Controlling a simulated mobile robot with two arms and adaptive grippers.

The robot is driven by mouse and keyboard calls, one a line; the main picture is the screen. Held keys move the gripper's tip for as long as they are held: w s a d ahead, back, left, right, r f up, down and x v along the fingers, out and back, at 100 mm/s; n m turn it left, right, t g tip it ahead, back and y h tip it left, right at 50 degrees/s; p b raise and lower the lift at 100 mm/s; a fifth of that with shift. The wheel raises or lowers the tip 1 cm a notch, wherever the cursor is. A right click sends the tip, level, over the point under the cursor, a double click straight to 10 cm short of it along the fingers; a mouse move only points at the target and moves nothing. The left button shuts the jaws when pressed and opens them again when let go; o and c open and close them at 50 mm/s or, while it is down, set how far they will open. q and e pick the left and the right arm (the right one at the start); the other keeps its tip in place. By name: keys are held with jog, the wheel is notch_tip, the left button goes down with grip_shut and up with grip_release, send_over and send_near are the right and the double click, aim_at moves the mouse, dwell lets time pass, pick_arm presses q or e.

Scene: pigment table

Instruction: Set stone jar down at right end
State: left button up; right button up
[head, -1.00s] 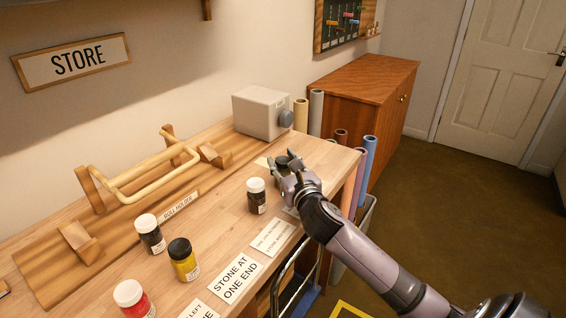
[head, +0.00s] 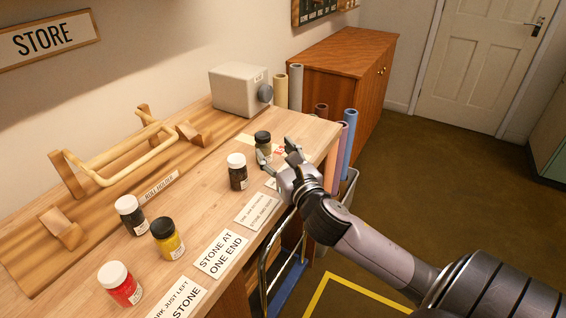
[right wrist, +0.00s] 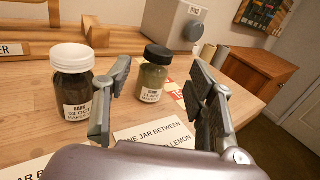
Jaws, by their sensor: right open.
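The stone jar (head: 262,147), grey-green with a black lid, stands upright at the right end of the wooden table. It also shows in the right wrist view (right wrist: 152,80), beyond my fingers and apart from them. My right gripper (head: 277,153) is open and empty at the table's front edge, just in front of the jar. Its two spread fingers also show in the right wrist view (right wrist: 160,85). A dark jar with a white lid (head: 238,173) stands to the left of the stone jar, close to my left finger in the wrist view. My left gripper is not in view.
A black jar with a white lid (head: 130,216), a yellow jar (head: 167,240) and a red jar (head: 120,286) stand further left. Paper cards (head: 221,253) lie along the front edge. A grey box (head: 238,92) and a roll holder (head: 120,160) stand behind.

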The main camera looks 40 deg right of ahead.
jog(key=shift+v, duration=2)
